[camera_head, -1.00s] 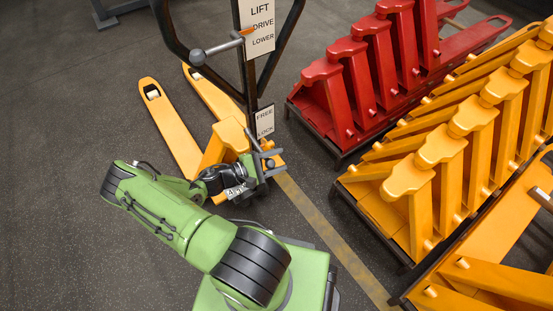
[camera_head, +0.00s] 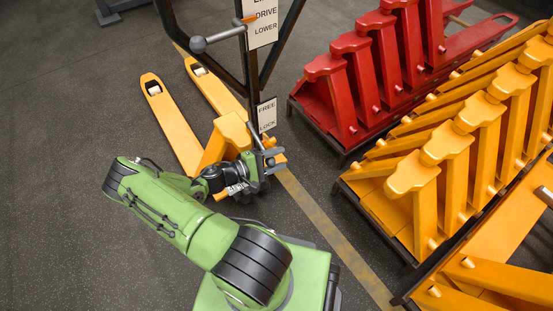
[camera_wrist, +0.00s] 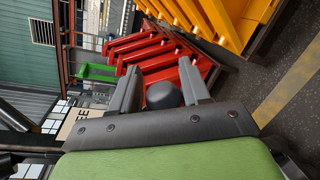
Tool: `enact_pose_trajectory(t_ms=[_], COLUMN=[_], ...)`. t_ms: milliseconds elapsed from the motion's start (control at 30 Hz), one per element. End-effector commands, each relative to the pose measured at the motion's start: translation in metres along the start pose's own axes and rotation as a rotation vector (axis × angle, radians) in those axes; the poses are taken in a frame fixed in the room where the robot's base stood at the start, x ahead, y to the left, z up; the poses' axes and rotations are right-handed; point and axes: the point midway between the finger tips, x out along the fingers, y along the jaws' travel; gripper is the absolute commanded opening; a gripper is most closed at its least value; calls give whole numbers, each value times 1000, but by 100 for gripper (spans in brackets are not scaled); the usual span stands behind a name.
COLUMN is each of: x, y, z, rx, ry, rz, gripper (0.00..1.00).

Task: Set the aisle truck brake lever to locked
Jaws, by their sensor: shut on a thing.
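The aisle truck is yellow, with two forks (camera_head: 172,122) on the floor and a dark upright frame (camera_head: 252,80). A white plate (camera_head: 266,115) on the upright reads FREE above LOCK. My gripper (camera_head: 266,160) is just below this plate, at the truck's front. In the wrist view my gripper (camera_wrist: 155,92) has its two grey fingers on either side of a dark round knob (camera_wrist: 163,95), which appears to be the end of the brake lever.
A higher lever with a grey ball (camera_head: 198,44) sticks out left beside the LIFT, DRIVE, LOWER plate (camera_head: 263,22). Red (camera_head: 335,95) and yellow (camera_head: 415,180) racked trucks stand close on the right. The floor at left (camera_head: 60,140) is clear.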

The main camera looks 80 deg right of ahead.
Motion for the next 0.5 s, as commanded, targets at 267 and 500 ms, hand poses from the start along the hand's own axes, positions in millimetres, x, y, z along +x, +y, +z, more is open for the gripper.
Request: enact_pose_trajectory(t_ms=[267, 500], x=[-2, -2], y=[-4, -2], z=[-6, -4], rx=[-3, -1], ry=[18, 14], rz=[-9, -6], gripper=[68, 68])
